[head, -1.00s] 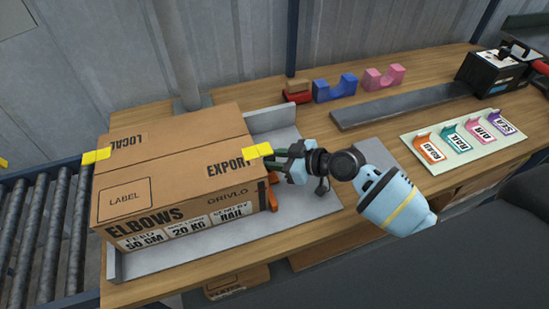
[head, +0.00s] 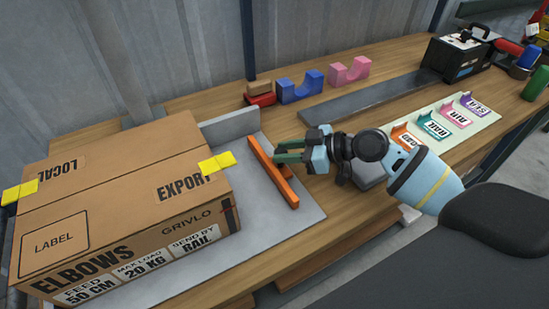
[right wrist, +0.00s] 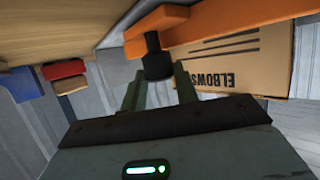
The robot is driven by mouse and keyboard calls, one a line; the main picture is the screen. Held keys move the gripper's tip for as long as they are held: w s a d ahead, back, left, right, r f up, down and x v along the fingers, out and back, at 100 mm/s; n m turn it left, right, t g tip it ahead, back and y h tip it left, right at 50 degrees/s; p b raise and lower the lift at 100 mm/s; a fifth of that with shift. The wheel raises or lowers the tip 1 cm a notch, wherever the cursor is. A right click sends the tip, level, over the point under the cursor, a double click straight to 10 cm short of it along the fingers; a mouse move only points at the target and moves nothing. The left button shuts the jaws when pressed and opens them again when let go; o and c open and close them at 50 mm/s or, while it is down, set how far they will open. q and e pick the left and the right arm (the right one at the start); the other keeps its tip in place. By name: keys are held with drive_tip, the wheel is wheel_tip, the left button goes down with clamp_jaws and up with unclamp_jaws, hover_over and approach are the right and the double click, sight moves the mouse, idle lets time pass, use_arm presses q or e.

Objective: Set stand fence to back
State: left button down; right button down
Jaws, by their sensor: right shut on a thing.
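The orange stand fence (head: 272,172) is a bar lying across the grey metal stand (head: 290,222), to the right of the cardboard box (head: 120,205) and apart from it. My right gripper (head: 284,152) is at the fence's right side. In the right wrist view, the gripper (right wrist: 158,82) is shut on a black knob (right wrist: 157,62) joined to the orange fence (right wrist: 230,24). The box, marked ELBOWS and SEND BY RAIL, sits on the stand. My left gripper is out of view.
Red, blue (head: 300,88) and pink (head: 348,72) blocks stand along the bench's back. A dark strip (head: 372,98) lies right of them. A pale board (head: 440,128) holds labelled coloured pieces. A black device (head: 455,58) stands beyond.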

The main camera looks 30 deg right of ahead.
drive_tip(key=shift+w+d+f, duration=0.1)
drive_tip(key=shift+d, duration=0.2)
drive_tip(key=c, duration=1.3)
unclamp_jaws()
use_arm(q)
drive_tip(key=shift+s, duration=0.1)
use_arm(e)
drive_tip(key=shift+d, duration=0.1)
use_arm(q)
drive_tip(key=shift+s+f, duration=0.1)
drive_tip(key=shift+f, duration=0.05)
use_arm(e)
drive_tip(key=shift+s+d+r, duration=0.2)
drive_tip(key=shift+s+d, duration=0.05)
drive_tip(key=shift+s, duration=0.15)
drive_tip(key=b+v, duration=0.1)
drive_tip(key=v, duration=0.5)
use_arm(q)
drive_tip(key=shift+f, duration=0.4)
use_arm(e)
drive_tip(key=shift+s+d+r, duration=0.25)
drive_tip(key=shift+d, duration=0.05)
